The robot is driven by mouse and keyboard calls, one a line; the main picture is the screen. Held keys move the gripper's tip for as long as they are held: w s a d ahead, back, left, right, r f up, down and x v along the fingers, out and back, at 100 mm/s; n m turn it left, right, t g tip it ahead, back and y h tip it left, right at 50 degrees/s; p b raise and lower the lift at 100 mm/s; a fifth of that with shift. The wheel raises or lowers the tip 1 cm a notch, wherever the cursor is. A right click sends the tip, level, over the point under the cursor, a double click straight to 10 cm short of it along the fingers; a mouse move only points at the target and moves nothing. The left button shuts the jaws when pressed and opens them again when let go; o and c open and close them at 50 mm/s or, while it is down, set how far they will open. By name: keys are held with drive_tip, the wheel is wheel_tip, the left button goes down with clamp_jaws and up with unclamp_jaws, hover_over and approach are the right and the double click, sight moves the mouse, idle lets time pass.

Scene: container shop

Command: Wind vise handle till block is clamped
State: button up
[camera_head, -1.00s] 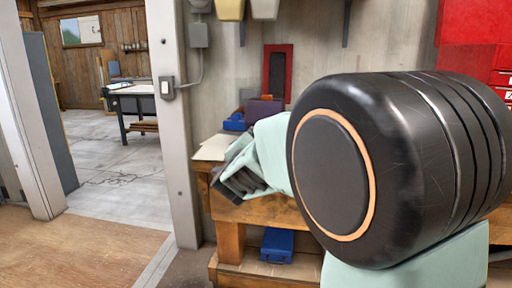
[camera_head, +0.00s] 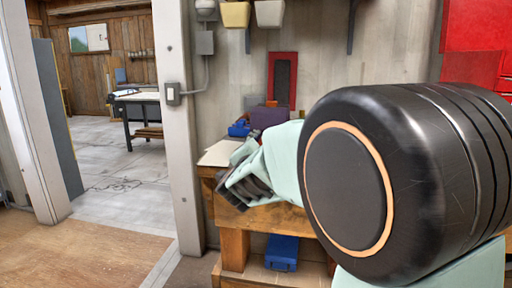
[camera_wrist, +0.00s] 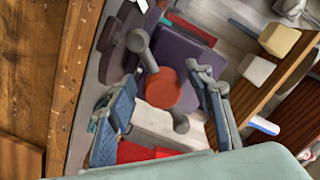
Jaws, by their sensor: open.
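In the wrist view, a grey crossbar handle with rounded ends and an orange-red round hub (camera_wrist: 160,90) lies between the fingers of my gripper (camera_wrist: 161,80). The fingers, with blue pads, stand apart on either side of it; no grip on the bar shows. A purple block-like body (camera_wrist: 185,52) lies behind the handle; it also shows on the bench in the head view (camera_head: 268,117). I cannot tell whether it is the vise or the block. In the head view my gripper (camera_head: 232,184) is at the bench's left end, and my arm hides much of the bench.
The wooden workbench (camera_head: 232,212) has a pale board (camera_head: 219,153) and a small blue object (camera_head: 238,128) on top. A blue box (camera_head: 282,252) sits on its lower shelf. A door post (camera_head: 184,190) stands close to the left. The floor (camera_head: 80,245) at front left is clear.

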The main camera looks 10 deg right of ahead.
drive_tip(key=shift+s, duration=0.1)
drive_tip(key=v, duration=0.7)
drive_tip(key=shift+s+a, duration=0.1)
drive_tip(key=shift+a, duration=0.05)
